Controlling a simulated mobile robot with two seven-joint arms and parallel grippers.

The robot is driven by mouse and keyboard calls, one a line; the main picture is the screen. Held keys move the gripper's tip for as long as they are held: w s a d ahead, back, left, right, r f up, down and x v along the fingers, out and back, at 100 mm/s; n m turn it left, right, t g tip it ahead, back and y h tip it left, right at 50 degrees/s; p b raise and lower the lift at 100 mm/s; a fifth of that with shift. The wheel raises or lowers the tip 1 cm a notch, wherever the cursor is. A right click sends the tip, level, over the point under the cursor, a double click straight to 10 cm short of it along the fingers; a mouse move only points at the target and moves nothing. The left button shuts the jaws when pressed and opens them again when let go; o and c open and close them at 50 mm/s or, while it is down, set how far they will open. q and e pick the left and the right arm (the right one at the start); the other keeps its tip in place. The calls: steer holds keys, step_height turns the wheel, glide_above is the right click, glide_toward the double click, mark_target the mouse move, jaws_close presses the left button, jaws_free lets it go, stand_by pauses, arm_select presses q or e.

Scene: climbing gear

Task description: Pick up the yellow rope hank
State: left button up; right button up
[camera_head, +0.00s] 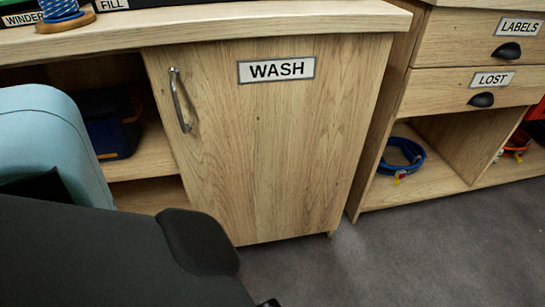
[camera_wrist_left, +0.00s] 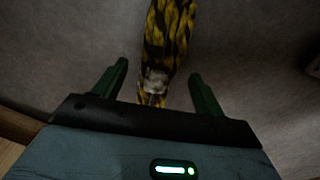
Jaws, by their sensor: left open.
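The yellow rope hank (camera_wrist_left: 168,35), yellow with black strands, shows at the top middle of the left wrist view. Its near end has a pale whitish band (camera_wrist_left: 155,82) and reaches between the green fingers. My left gripper (camera_wrist_left: 159,68) is open, one finger on each side of the hank's near end, with gaps on both sides. I cannot tell how high the fingers are over the grey surface behind the hank. The hank's far end is cut off by the frame. In the head view the hank does not show; my left arm covers the lower left. My right gripper is not in view.
A wooden cabinet door labelled WASH (camera_head: 277,69) has a metal handle (camera_head: 179,100). A blue coil (camera_head: 401,157) lies in the open shelf at right, below drawers labelled LABELS (camera_head: 518,27) and LOST (camera_head: 491,80). Grey floor (camera_head: 400,255) is clear at the lower right.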

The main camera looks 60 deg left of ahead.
arm_select(q)
steer(key=shift+a+f, duration=0.1)
steer(key=shift+f, duration=0.2)
steer(key=f+b, duration=0.2)
steer(key=f, duration=0.1)
steer(key=f+b, duration=0.1)
steer(key=b, duration=0.1)
steer(key=shift+a+f, duration=0.35)
steer(key=c, duration=0.6)
steer(key=shift+r, duration=0.1)
steer(key=c, duration=0.7)
steer(key=shift+o, duration=0.2)
steer(key=shift+r, duration=0.1)
